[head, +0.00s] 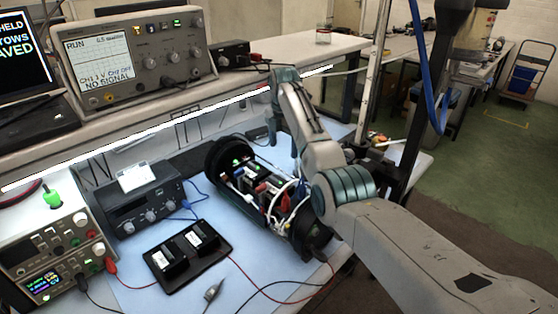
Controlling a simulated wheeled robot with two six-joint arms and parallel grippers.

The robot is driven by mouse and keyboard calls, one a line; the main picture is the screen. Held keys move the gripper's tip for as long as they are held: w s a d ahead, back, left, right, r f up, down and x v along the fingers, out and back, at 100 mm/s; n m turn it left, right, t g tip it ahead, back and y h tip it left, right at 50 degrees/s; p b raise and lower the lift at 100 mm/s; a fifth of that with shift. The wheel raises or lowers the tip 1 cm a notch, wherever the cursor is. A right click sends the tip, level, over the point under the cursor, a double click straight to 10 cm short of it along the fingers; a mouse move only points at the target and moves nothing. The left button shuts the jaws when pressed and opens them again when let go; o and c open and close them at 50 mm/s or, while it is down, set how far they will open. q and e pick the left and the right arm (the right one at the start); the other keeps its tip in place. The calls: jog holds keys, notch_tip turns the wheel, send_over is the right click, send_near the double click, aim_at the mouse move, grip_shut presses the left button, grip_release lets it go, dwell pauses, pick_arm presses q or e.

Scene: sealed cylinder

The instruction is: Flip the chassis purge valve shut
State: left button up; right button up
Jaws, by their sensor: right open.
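An open cylinder chassis (265,195), with black round ends and electronics, coloured parts and white tubes along it, lies on the blue mat (215,285). I cannot make out the purge valve for certain among the small parts, nor its position. My right arm comes in from the lower right, bends over the chassis's near right side and reaches past it. My right gripper (271,130) points down beyond the chassis's far side, apart from it. It is open, small in view and holds nothing visible. My left gripper is not in view.
A black tray (188,257) with two modules lies left of the chassis, with red and black leads around it. A grey knobbed box (140,207) and power supplies (50,250) stand further left. A shelf with an oscilloscope (130,58) runs behind.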

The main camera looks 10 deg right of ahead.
aim_at(284, 177)
jog(key=f+p, duration=0.3)
jog(key=f, duration=0.6)
jog(key=shift+s, duration=0.2)
jog(key=shift+s+f, duration=0.2)
jog(key=shift+f, duration=0.35)
jog(key=shift+w+f, duration=0.1)
jog(key=c, duration=1)
jog(key=shift+w+d+m, duration=0.1)
jog(key=shift+d+m, duration=0.1)
jog(key=shift+m, duration=0.95)
jog(key=shift+w+d+m, duration=0.1)
jog(key=shift+d+m, duration=0.05)
jog(key=shift+m, duration=1)
